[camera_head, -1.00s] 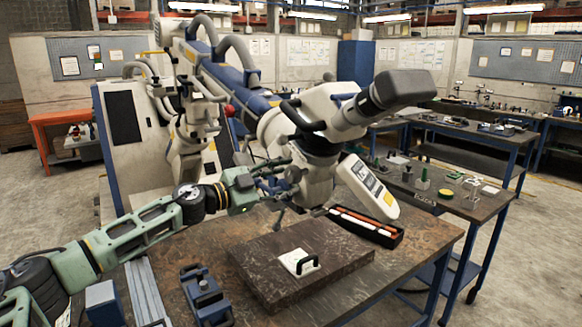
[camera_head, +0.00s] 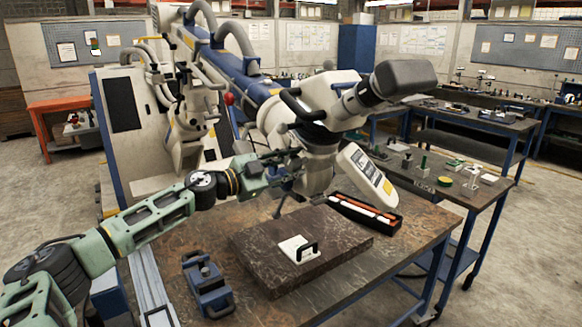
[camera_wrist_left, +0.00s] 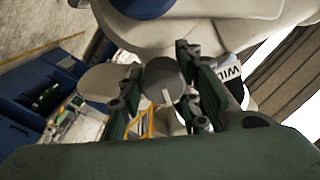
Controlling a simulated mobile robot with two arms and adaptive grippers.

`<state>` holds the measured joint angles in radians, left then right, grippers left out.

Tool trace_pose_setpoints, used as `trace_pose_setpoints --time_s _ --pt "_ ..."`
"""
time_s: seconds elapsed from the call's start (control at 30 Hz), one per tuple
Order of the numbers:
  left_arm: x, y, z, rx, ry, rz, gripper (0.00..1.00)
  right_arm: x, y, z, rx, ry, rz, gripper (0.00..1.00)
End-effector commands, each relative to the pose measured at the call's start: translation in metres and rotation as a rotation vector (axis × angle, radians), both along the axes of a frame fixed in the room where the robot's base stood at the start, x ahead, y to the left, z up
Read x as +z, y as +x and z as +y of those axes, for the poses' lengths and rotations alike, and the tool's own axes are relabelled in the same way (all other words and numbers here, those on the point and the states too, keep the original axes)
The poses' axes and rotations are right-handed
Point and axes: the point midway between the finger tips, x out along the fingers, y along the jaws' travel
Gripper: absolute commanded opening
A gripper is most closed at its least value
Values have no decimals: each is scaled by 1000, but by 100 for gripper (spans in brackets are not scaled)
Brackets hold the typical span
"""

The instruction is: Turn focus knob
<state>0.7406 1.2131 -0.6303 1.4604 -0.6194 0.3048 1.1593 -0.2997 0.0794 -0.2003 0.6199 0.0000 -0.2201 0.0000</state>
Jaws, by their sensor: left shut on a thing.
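The microscope (camera_head: 320,100) stands on its arm over the workbench, with a white and blue body and dark eyepiece. My left gripper (camera_head: 292,168) reaches in from the left at the underside of the microscope head. In the left wrist view, the focus knob (camera_wrist_left: 165,78) is a round grey disc with a pale line on its face. The two dark green fingers of the left gripper (camera_wrist_left: 165,92) stand on either side of the knob and are shut on it. In the head view the fingers hide the knob. My right gripper is not in view.
A dark stone slab (camera_head: 345,240) with a small white handled plate (camera_head: 299,248) lies on the bench below the head. A blue block (camera_head: 207,288) sits at its left. A black tray of orange-white sticks (camera_head: 365,213) lies behind. A side table (camera_head: 445,170) holds small items.

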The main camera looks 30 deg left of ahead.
Motion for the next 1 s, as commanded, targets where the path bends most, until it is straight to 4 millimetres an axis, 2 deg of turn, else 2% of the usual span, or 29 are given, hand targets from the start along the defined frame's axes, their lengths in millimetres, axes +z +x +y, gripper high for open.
trace_pose_setpoints --time_s 0.37,1.0 --pt "-5 0 -3 -8 55 -14 5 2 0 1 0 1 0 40" --pt "-10 0 -3 -14 461 -178 5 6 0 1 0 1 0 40"
